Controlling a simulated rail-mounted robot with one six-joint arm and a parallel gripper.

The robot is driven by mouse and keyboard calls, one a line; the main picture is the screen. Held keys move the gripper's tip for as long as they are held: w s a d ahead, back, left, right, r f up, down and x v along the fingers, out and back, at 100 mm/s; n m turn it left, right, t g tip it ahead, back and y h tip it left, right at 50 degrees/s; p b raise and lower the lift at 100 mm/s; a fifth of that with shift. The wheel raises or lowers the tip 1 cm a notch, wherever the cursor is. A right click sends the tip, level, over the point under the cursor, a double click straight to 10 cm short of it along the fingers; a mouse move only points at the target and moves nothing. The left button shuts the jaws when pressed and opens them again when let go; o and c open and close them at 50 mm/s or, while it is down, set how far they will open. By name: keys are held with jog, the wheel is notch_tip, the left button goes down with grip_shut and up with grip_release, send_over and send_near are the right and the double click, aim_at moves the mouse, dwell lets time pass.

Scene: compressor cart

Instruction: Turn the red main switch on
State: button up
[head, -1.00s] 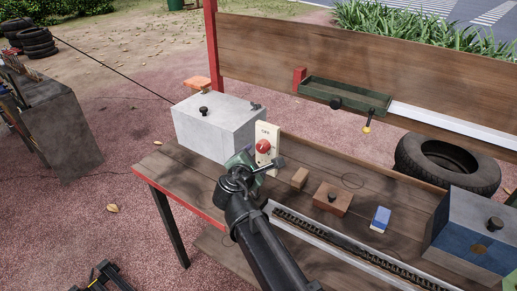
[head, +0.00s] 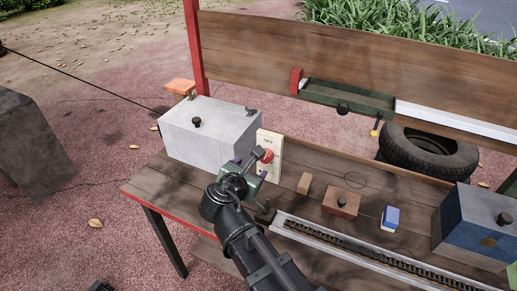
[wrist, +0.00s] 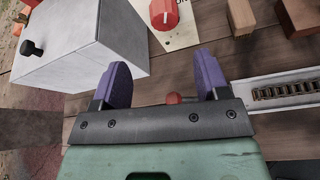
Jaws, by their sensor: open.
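The red main switch is a round red knob (head: 267,155) on an upright cream panel (head: 276,147) beside the grey box. Lettering above the knob is too small to read surely. In the wrist view the knob (wrist: 164,14) shows at the top edge with a pale mark on it, and part of its cream panel (wrist: 192,38) shows too. My gripper (wrist: 162,73) is open, its two purple fingers apart with nothing held between them. The knob lies beyond the fingertips, apart from them. In the head view my gripper (head: 249,160) is just in front of the panel, partly hiding it.
A grey box (head: 210,132) with a black knob stands left of the panel. On the bench (head: 165,185) to the right are a wooden block (head: 304,183), a brown box (head: 341,201), a blue-white block (head: 390,218) and a chain rail (head: 345,245).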

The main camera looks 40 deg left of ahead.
aim_at(264, 158)
jog(key=b+x, duration=0.1)
jog(key=x, duration=0.2)
jog(key=b+x, duration=0.1)
jog(key=x, duration=0.2)
jog(key=b+x, duration=0.2)
jog(key=x, duration=0.1)
jog(key=shift+w+d+f, duration=0.2)
jog(key=shift+w+d, duration=0.05)
jog(key=shift+w, duration=0.1)
jog(key=shift+w+a+f, duration=0.1)
jog(key=shift+w, duration=0.4)
jog(key=c, duration=0.9)
